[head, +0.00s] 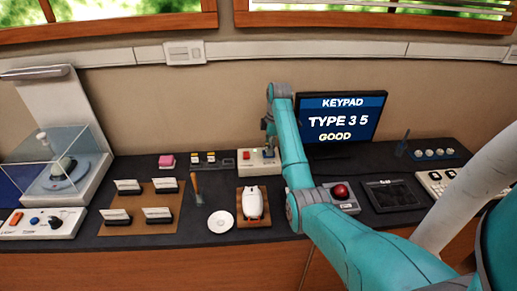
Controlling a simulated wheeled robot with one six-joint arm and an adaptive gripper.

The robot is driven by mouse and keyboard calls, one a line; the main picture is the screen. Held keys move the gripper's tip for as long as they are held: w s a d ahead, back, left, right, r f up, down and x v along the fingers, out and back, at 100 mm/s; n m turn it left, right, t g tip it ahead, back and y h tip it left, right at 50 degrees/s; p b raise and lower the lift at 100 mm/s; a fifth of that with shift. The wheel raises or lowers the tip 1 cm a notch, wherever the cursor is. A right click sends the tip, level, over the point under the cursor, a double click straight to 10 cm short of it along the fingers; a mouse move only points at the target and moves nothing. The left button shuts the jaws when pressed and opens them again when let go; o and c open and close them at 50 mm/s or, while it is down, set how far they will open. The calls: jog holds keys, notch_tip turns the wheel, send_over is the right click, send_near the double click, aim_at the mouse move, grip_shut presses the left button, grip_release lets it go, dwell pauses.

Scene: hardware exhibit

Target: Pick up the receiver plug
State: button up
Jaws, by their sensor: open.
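My teal arm reaches over the black counter, and my gripper (267,143) points down above the right part of a small white box (250,167). The box has a red part on its left side. My gripper is small in the picture; it looks open, and no held thing shows. I cannot tell for sure which item is the receiver plug. It may be at the white box under my gripper, where the gripper and arm hide part of the view.
A white mouse-shaped thing on a wooden board (253,205) is in front.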

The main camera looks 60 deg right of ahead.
jog(key=shift+a+f, duration=0.1)
jog(key=shift+f, duration=0.15)
grip_shut()
jog(key=shift+w+r, duration=0.15)
jog(key=shift+r, duration=0.05)
